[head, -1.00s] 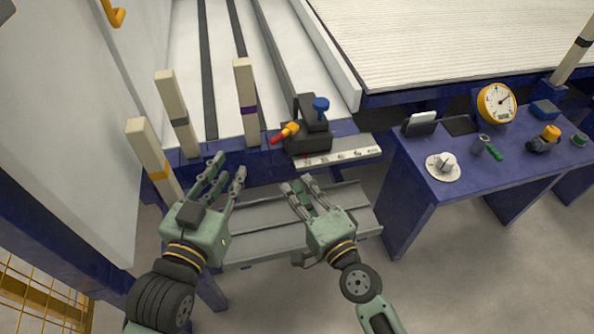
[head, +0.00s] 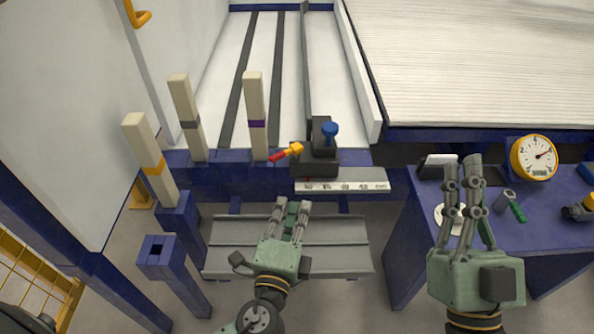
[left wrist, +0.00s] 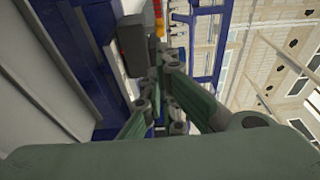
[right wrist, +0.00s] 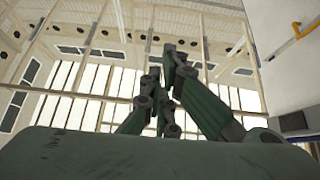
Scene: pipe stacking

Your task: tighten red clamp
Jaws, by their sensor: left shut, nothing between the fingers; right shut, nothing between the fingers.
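The red clamp handle (head: 279,156) has an orange hub (head: 295,149) and sticks out to the left of a black block (head: 318,158) on the blue frame rail. A blue knob (head: 330,130) sits on top of the block. My left gripper (head: 291,212) is shut and empty, below and in front of the handle, apart from it, over the grey lower shelf. In the left wrist view the red and orange part (left wrist: 158,16) shows beyond the fingertips.
A white scale strip (head: 342,187) runs along the front of the block. Upright posts with purple (head: 255,115), grey (head: 187,115) and orange bands (head: 150,160) stand to the left. The blue side table (head: 420,245) carries a dial gauge (head: 533,157).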

